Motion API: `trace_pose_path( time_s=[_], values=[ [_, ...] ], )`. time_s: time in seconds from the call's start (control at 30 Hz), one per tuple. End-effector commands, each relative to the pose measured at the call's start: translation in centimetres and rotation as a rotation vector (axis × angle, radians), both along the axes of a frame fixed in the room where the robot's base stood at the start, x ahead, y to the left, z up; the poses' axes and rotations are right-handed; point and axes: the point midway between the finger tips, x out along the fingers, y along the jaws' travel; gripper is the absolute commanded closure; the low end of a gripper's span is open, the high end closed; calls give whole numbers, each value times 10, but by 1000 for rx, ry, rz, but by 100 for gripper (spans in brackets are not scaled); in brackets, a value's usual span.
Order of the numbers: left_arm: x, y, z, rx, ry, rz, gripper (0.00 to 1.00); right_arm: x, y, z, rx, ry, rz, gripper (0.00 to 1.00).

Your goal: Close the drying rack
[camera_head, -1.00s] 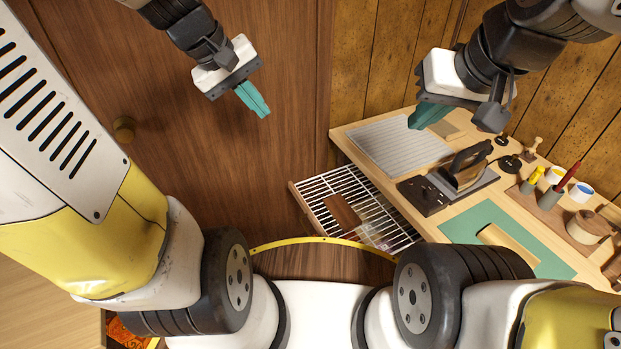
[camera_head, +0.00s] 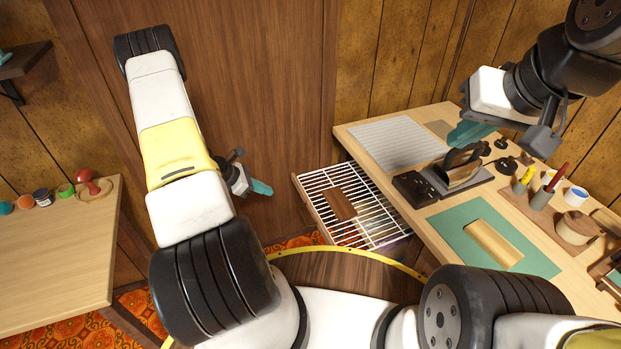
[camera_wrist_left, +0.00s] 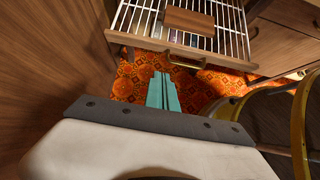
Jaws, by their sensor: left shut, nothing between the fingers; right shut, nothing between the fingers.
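The drying rack (camera_head: 372,222) is a pull-out drawer of white wires in a wooden frame. It stands out to the left from under the worktable, with a brown wooden block (camera_head: 340,203) on its wires. In the left wrist view the rack (camera_wrist_left: 143,22) shows at the top, with a brass handle (camera_wrist_left: 187,61) on its front board. My left gripper (camera_head: 261,188) is shut and empty, to the left of the rack's front and apart from it. Its teal fingers (camera_wrist_left: 162,92) point toward the front board. My right gripper (camera_head: 468,134) is shut and empty above the worktable.
The worktable (camera_head: 447,238) holds an iron (camera_head: 460,168), a green mat (camera_head: 535,259), a ribbed pad (camera_head: 395,143) and several small pots. A light side table (camera_head: 60,255) stands at the left. The floor before the rack's front shows orange patterned carpet (camera_wrist_left: 205,92).

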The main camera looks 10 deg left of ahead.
Motion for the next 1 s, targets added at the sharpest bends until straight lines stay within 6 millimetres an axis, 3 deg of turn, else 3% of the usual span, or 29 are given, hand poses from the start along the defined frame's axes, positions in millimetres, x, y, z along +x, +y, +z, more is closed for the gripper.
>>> trace_pose_path(
  time_s=[0.23, 0.63, 0.8, 1.0],
  values=[
    [5, -9, -21, -10, 12, 20, 100, 0, 0, 0, 0, 0, 0, 100],
    [38, -59, -79, -11, 12, 16, 100, 0, 0, 0, 0, 0, 0, 100],
    [53, -79, -78, -8, 9, 16, 100, 0, 0, 0, 0, 0, 0, 100],
    [60, -90, -79, -8, 11, 18, 100, 0, 0, 0, 0, 0, 0, 100]
  ],
)
